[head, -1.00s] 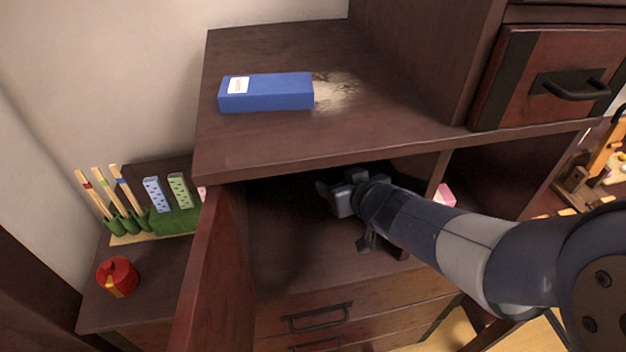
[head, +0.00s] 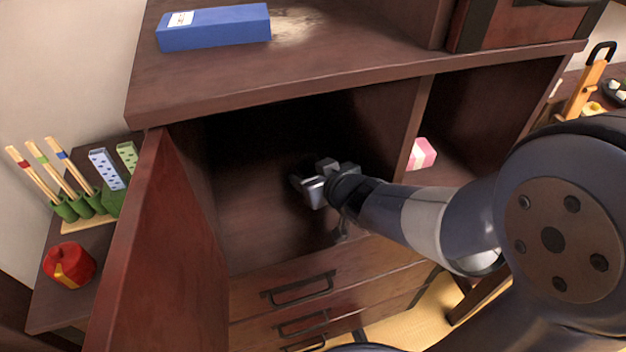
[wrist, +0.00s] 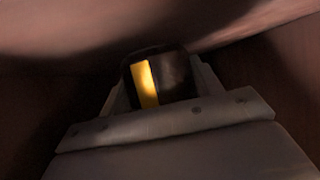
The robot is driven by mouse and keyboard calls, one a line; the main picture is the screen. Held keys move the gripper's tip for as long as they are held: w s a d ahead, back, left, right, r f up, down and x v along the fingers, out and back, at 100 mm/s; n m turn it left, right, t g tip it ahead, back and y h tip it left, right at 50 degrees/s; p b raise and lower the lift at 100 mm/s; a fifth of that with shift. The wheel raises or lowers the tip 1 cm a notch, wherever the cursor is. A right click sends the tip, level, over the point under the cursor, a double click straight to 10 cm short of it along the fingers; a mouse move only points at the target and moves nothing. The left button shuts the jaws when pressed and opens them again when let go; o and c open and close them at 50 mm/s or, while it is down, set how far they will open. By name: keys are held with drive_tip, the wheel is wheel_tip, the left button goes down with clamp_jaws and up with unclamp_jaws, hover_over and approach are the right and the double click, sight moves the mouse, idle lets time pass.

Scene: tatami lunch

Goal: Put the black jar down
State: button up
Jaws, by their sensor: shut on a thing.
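The black jar (wrist: 174,76) shows in the wrist view as a dark rounded body with a yellow vertical stripe. It sits between the fingers of my gripper (wrist: 160,85), which is shut on it. In the head view my gripper (head: 312,186) is inside the open left compartment of the dark wooden cabinet (head: 235,235). The jar cannot be made out in the head view. Whether it touches the compartment floor cannot be told.
The open cabinet door (head: 160,250) stands left of my gripper. A divider (head: 412,125) is on the right, with a pink-and-white block (head: 421,153) beyond it. A blue box (head: 215,26) lies on top. A red jar (head: 69,264) stands on the side table.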

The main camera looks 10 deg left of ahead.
drive_tip(key=shift+f, duration=0.2)
drive_tip(key=o, duration=1.1)
